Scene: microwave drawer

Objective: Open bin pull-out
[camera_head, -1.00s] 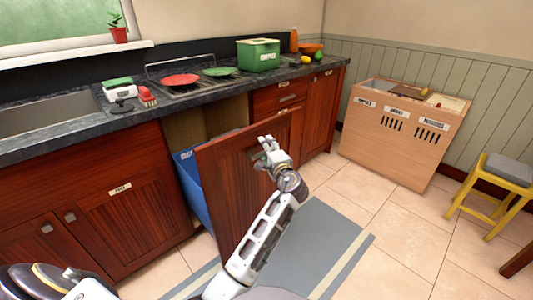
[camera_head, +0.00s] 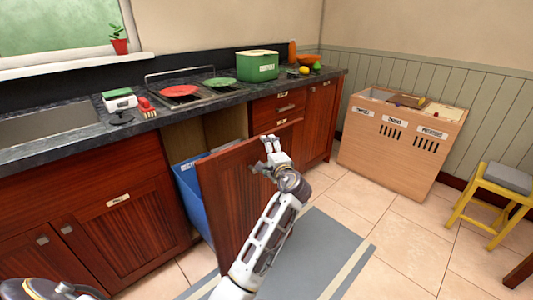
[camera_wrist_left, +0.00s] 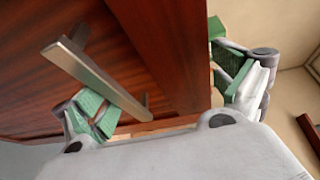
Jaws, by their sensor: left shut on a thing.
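The bin pull-out's dark red wooden front panel (camera_head: 235,195) stands out from the cabinet, with a gap behind it. A blue bin (camera_head: 189,195) shows in that gap. My left gripper (camera_head: 270,146) is at the panel's upper right part. In the left wrist view, the gripper's two green-padded fingers (camera_wrist_left: 165,90) lie on either side of the panel's edge (camera_wrist_left: 202,60), shut on it. A metal bar handle (camera_wrist_left: 95,80) on the panel's face passes close to the left finger; whether they touch is unclear. My right gripper is out of view.
The counter (camera_head: 70,137) above holds a scale, plates and a green box (camera_head: 257,67). A wooden sorting crate (camera_head: 395,145) stands at the right, with a yellow stool (camera_head: 495,200) beyond it. Tiled floor between them and the pull-out is clear. A grey mat (camera_head: 320,255) lies in front.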

